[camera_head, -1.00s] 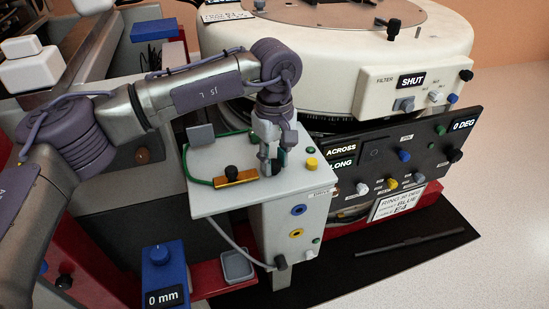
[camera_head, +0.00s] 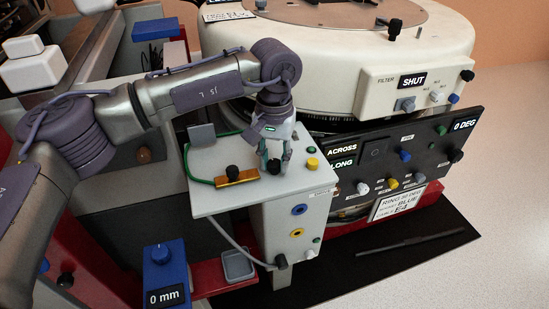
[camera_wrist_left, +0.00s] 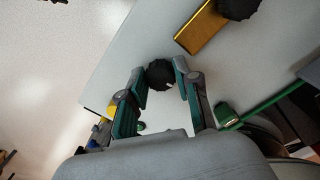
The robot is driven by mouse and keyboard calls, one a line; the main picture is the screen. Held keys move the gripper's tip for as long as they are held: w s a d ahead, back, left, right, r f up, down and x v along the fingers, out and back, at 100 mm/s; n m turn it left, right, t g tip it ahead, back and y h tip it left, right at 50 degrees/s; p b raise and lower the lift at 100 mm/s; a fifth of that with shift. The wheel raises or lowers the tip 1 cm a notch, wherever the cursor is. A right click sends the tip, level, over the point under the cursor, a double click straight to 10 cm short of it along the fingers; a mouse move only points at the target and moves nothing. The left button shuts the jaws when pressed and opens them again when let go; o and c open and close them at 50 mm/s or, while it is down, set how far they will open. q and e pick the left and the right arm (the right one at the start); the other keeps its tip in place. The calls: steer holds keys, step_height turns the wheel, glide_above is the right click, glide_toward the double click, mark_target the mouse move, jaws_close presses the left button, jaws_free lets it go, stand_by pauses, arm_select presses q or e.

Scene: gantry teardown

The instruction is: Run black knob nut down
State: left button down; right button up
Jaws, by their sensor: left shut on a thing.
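The black knob nut (camera_wrist_left: 160,74) sits between the fingertips of my left gripper (camera_wrist_left: 163,82) in the left wrist view. In the head view my left gripper (camera_head: 276,162) points down onto the pale top of a grey box (camera_head: 222,203), and the black knob nut (camera_head: 273,167) shows between its fingers near the box top. The gripper is shut on the knob nut. Whether a gap lies under the nut cannot be told. My right gripper is not in view.
A second black knob (camera_head: 232,171) sits on a brass block (camera_head: 240,178) left of the gripper, beside a green cable (camera_head: 193,174). A yellow knob (camera_head: 312,164) is close on the right. A black control panel (camera_head: 398,155) stands further right.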

mark_target(274, 163)
arm_select(q)
steer(key=shift+w+r+m, duration=0.1)
steer(key=shift+m, duration=1)
steer(key=c, duration=1)
jaws_free()
steer(key=shift+o, duration=0.9)
step_height(274, 163, up, 12)
